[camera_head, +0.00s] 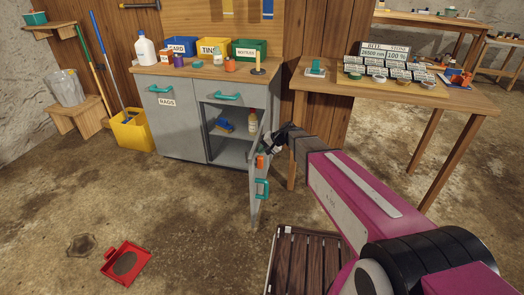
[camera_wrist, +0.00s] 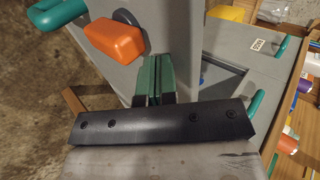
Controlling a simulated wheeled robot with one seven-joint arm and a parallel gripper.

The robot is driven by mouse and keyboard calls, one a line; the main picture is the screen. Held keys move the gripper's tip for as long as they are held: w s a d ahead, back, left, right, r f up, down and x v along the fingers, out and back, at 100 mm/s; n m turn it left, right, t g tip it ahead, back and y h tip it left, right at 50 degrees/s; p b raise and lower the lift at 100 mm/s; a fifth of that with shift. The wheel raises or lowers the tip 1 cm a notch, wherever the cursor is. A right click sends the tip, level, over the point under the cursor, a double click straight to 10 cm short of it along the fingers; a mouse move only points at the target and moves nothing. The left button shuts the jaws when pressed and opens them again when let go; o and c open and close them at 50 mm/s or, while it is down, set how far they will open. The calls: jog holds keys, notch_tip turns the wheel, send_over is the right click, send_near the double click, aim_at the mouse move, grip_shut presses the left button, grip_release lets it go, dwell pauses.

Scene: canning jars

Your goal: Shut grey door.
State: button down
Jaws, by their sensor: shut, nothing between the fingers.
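The grey door (camera_head: 256,205) of the grey cabinet (camera_head: 184,134) stands open, swung outward toward me. It has a teal handle (camera_head: 262,188) and an orange latch piece (camera_head: 260,161). In the wrist view, the door (camera_wrist: 92,72) fills the upper left, with its orange piece (camera_wrist: 114,42) near my fingers and part of the teal handle (camera_wrist: 62,12) at the corner. My gripper (camera_head: 268,146) is shut and empty, close to the upper part of the door. The shut fingertips (camera_wrist: 153,62) lie over the door's face in the wrist view; I cannot tell whether they touch it.
The open compartment holds a blue item (camera_head: 225,126) and a bottle (camera_head: 252,121). A wooden table (camera_head: 440,98) stands right of the door. A dark slatted pallet (camera_head: 303,262) and a red dustpan (camera_head: 125,263) lie on the floor.

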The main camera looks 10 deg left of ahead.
jog(key=w+a+m+t+h, duration=0.1)
jog(key=w+a+m+t, duration=0.3)
jog(key=a, duration=1)
jog(key=w+a+m+t, duration=0.15)
jog(key=w+a, duration=0.35)
jog(key=a, duration=0.9)
jog(key=w+a+m, duration=0.1)
jog(key=w+a, duration=0.2)
jog(key=w, duration=0.4)
jog(key=w+a+m+h, duration=0.1)
jog(key=w+a, duration=0.3)
jog(key=w, duration=0.4)
jog(key=w+a+m+t, duration=0.1)
jog(key=w+a, duration=0.3)
jog(key=w, duration=0.3)
jog(key=shift+w+h, duration=0.15)
jog(key=shift+h, duration=0.15)
